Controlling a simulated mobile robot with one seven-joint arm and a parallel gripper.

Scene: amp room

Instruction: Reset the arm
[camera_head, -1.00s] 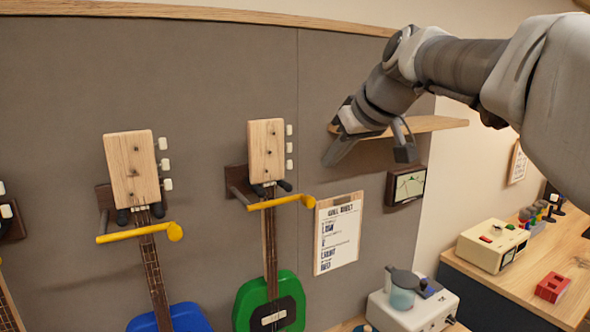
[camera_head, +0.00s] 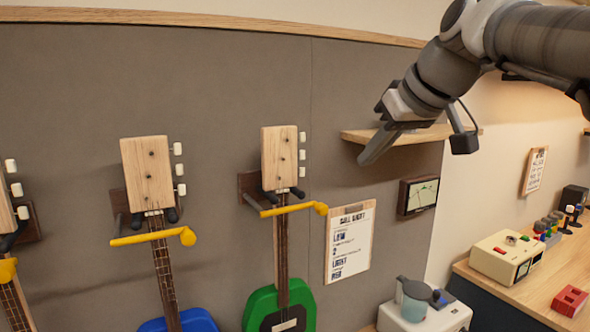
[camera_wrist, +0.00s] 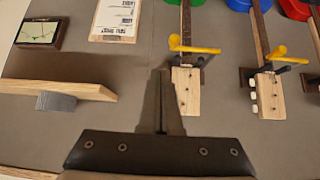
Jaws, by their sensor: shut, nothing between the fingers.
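My gripper (camera_head: 378,146) is at the upper right of the head view, in front of the wooden shelf on the grey wall panel. Its fingers are together and point down and to the left. Nothing is held. In the wrist view the shut fingers (camera_wrist: 162,100) lie in front of the bare grey panel, between the shelf and the guitar with the green body. My arm comes in from the upper right corner of the head view.
Guitars with green (camera_head: 262,306) and blue (camera_head: 190,321) bodies hang on wall hooks, with yellow bars across their necks. The wooden shelf (camera_head: 440,134), clipboard (camera_head: 349,243) and framed meter (camera_head: 418,196) are near my gripper. A wooden counter (camera_head: 535,292) stands at right.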

